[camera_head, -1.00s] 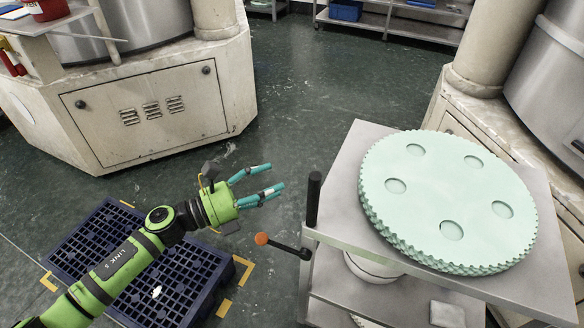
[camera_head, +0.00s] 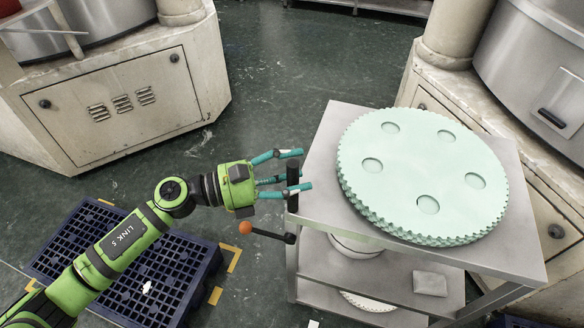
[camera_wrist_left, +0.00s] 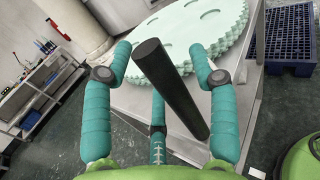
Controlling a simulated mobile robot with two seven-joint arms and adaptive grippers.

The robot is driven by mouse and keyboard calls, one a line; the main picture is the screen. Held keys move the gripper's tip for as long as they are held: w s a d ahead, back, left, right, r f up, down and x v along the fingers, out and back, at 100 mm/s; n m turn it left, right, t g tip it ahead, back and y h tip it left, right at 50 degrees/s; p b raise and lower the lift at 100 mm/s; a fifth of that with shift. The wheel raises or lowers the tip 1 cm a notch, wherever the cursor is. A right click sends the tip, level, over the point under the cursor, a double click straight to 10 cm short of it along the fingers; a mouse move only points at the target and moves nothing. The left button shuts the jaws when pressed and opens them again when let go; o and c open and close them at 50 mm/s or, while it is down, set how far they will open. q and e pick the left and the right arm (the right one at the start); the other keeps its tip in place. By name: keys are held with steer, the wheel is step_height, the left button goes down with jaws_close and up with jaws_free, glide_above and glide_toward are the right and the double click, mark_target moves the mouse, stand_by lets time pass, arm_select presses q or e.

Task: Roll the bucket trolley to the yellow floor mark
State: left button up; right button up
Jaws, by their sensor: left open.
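The grey metal trolley (camera_head: 324,150) stands right of centre in the head view, with a stack of pale green toothed discs (camera_head: 420,170) on top. A white round body, perhaps the bucket (camera_head: 352,244), shows partly under the top. A black upright handle (camera_head: 292,199) stands at the trolley's left edge. My left gripper (camera_head: 305,170) is open, its fingers on either side of this handle. In the left wrist view the handle (camera_wrist_left: 165,80) stands between the spread teal fingers, with no clear grip. Yellow corner marks (camera_head: 233,259) lie on the floor by the pallet. My right gripper is out of view.
A dark blue pallet (camera_head: 165,275) lies on the floor left of the trolley. A lever with an orange knob (camera_head: 246,228) sticks out from the trolley. Large pale machines (camera_head: 120,105) stand left and right. The green floor (camera_head: 290,75) between them is clear.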

arm_select(q)
jaws_close()
steer(key=shift+a, duration=0.15)
